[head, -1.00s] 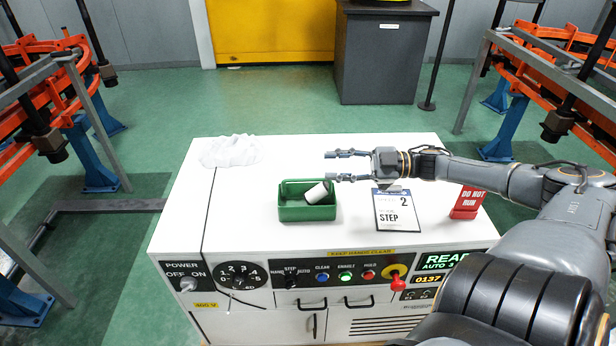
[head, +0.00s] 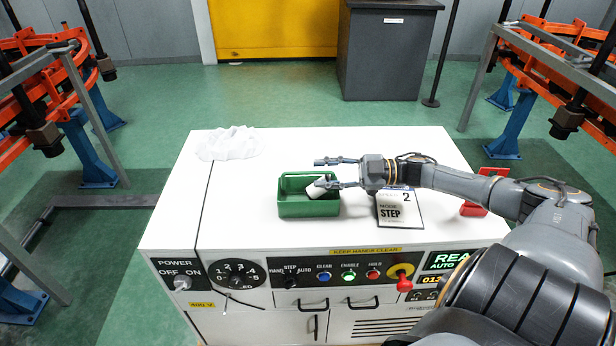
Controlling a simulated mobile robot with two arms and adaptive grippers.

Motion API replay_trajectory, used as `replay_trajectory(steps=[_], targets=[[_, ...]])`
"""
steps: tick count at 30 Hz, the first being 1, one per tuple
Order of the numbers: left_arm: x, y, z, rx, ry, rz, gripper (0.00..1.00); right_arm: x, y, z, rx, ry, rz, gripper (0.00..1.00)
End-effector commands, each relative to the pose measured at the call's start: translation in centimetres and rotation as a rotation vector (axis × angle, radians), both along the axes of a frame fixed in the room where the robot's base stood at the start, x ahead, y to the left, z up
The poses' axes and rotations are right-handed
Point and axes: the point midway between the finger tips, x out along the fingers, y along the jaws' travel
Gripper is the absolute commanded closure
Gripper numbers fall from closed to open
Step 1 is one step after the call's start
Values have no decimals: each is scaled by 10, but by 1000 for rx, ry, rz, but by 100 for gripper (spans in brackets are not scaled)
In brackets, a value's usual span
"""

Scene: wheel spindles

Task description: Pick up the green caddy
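The green caddy (head: 308,208) stands upright on the white cabinet top, near the middle. A white cylindrical object (head: 317,188) lies in it, partly hidden by my gripper. My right gripper (head: 320,172) comes in from the right with its two fingers spread apart and nothing between them. Its nearer finger overlaps the caddy's right back part in the head view. I cannot tell whether it touches the caddy. My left gripper does not show.
A crumpled white cloth (head: 229,144) lies at the back left of the white cabinet (head: 245,180).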

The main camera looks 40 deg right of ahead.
Motion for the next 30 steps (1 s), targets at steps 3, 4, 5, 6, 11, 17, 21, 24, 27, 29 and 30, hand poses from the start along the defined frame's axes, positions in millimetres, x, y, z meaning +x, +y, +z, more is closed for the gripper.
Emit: replay_trajectory(steps=[3, 4, 5, 6, 11, 17, 21, 24, 27, 29, 30], targets=[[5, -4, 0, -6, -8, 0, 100, 13, 15, 2, 3, -5, 3, 64], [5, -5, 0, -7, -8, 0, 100, 15, 19, 1, 4, -4, 3, 64], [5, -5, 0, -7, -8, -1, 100, 18, 22, 2, 4, -5, 2, 64], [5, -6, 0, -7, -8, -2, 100, 21, 25, 1, 2, -4, 3, 64], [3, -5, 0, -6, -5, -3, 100, 28, 33, 1, 1, -1, 1, 64], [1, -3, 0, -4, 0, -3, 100, 28, 33, 0, 1, -1, 1, 64], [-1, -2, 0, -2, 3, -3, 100, 28, 33, 0, 1, -1, 1, 93], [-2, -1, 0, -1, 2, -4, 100, 28, 33, 0, 1, -1, 1, 100], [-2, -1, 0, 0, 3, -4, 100, 28, 33, 0, 1, -1, 1, 100], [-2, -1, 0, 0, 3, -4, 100, 28, 33, 0, 1, -1, 1, 100], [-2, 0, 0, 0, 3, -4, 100, 28, 33, 1, 1, -1, 1, 100]])
